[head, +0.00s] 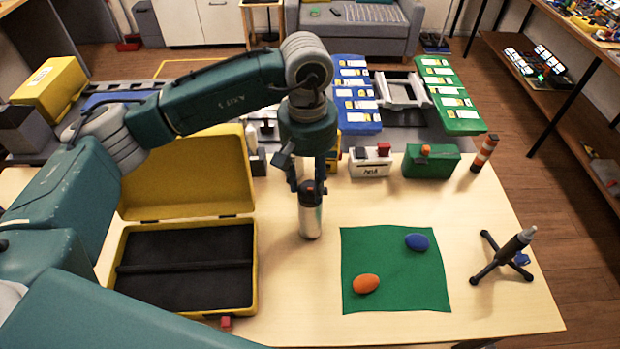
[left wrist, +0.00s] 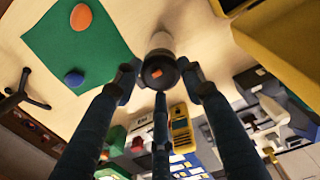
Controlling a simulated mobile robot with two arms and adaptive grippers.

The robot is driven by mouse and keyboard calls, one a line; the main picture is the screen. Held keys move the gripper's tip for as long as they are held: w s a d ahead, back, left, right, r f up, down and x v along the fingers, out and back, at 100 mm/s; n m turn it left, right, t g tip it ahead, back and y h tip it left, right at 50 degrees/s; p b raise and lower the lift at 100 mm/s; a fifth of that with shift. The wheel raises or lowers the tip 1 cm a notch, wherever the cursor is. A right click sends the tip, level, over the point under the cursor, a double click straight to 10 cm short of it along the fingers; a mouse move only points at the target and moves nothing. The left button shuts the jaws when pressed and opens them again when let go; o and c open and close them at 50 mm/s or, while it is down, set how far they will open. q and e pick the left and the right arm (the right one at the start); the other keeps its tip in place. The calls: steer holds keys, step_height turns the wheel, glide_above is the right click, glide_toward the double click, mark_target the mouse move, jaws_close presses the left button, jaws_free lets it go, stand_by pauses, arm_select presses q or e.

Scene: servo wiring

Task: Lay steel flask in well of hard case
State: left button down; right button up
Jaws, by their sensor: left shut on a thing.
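The steel flask (head: 311,222) stands upright on the table, to the right of the open hard case. It has a silver body and a dark cap with a small red mark. My left gripper (head: 309,186) comes down from above and is shut on the flask near its cap. In the left wrist view the flask's cap (left wrist: 159,72) sits between the fingers. The yellow hard case (head: 256,268) lies open with its lid raised at the back. Its dark foam holds a long narrow well (head: 185,266), which is empty. My right gripper is not in view.
A green mat (head: 395,295) with an orange egg shape (head: 366,284) and a blue one (head: 416,242) lies to the right. A black tripod stand (head: 503,257) is further right. Boxes, including a green one (head: 431,163), line the table's back. Bare table separates flask and mat.

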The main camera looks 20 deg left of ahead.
arm_select(q)
steer(key=c, duration=1)
jaws_free()
steer(key=shift+f, duration=0.1)
steer(key=shift+c, duration=0.2)
steer(key=shift+r, duration=0.35)
step_height(320, 180, up, 12)
steer(key=b, duration=0.4)
steer(key=shift+a+f, duration=0.15)
steer(key=shift+f, duration=0.05)
